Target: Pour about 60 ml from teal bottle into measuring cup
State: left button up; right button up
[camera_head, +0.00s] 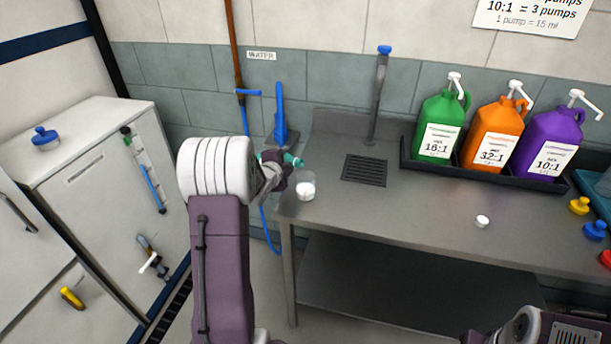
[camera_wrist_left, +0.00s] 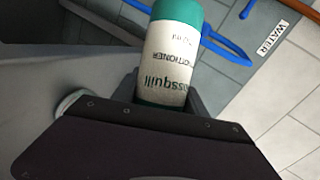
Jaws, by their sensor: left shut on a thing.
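The teal bottle (camera_head: 294,160) is in my left gripper (camera_head: 276,170), over the left end of the steel bench. It lies tipped far over, its end pointing right, above the measuring cup (camera_head: 306,184). In the left wrist view the bottle (camera_wrist_left: 168,60) has a white label and sits between the fingers. The cup is small and clear, stands upright near the bench's left edge and shows white contents. Its level marks are too small to read, and I cannot make out a stream. My right gripper is out of view; only part of that arm shows at bottom right.
A small white cap (camera_head: 482,221) lies on the bench (camera_head: 400,215). Green (camera_head: 440,125), orange (camera_head: 494,130) and purple (camera_head: 550,138) pump jugs stand in a black tray. The bench middle is clear.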

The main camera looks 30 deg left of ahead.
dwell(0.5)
